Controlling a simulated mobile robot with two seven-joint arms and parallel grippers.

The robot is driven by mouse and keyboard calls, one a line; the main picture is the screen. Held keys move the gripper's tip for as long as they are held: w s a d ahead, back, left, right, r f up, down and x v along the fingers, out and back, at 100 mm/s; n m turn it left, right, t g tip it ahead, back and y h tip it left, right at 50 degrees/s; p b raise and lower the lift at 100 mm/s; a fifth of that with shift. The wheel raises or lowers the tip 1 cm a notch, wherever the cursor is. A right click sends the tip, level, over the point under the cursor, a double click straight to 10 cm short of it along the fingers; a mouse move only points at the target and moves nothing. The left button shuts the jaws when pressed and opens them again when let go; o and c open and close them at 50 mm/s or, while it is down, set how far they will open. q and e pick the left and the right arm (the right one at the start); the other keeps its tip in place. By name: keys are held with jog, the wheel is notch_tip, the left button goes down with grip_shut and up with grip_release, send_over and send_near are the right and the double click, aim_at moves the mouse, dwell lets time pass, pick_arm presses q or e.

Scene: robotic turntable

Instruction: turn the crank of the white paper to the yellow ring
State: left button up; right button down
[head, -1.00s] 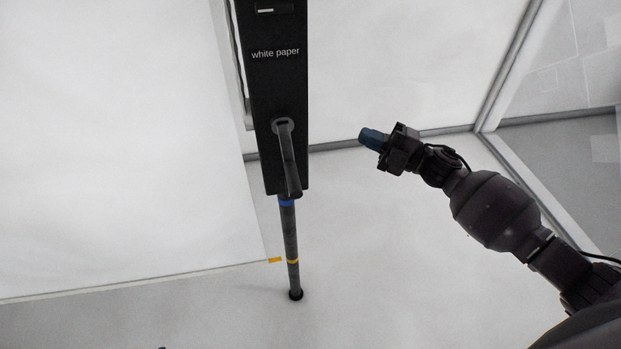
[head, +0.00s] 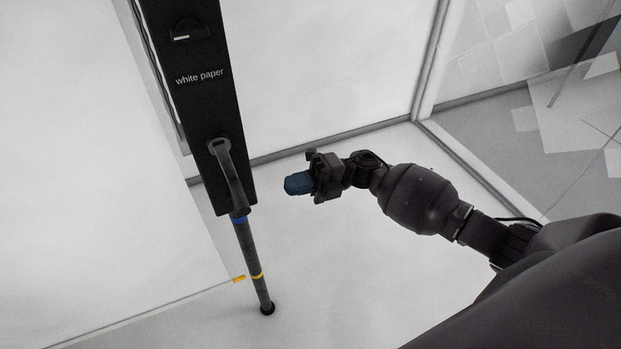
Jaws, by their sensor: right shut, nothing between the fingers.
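A tall black housing labelled "white paper" (head: 200,76) stands left of centre in the head view. Its grey crank (head: 230,172) hangs from a pivot on the lower part of the housing, its handle pointing down. A dark rod (head: 248,258) runs down from the housing to a black end. The rod carries a blue ring (head: 239,219) near the top and a yellow ring (head: 257,275) lower down. My right gripper (head: 292,184) is shut and empty, to the right of the crank and apart from it. My left gripper is not in view.
A small orange-yellow marker (head: 239,279) sits at the edge of a large white sheet (head: 80,190), just left of the yellow ring. White panels with grey frames (head: 430,60) stand behind. The space between gripper and crank looks clear.

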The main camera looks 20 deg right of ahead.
aim_at(245, 196)
pick_arm(q)
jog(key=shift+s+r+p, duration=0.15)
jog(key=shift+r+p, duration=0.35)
jog(key=shift+p, duration=0.1)
pick_arm(e)
jog(key=a+r, duration=0.1)
jog(key=a, duration=0.7)
pick_arm(q)
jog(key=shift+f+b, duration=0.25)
jog(key=shift+b, duration=0.15)
pick_arm(e)
jog(key=shift+a+r+y, duration=0.15)
jog(key=shift+a+y, duration=0.25)
jog(key=shift+a, duration=0.2)
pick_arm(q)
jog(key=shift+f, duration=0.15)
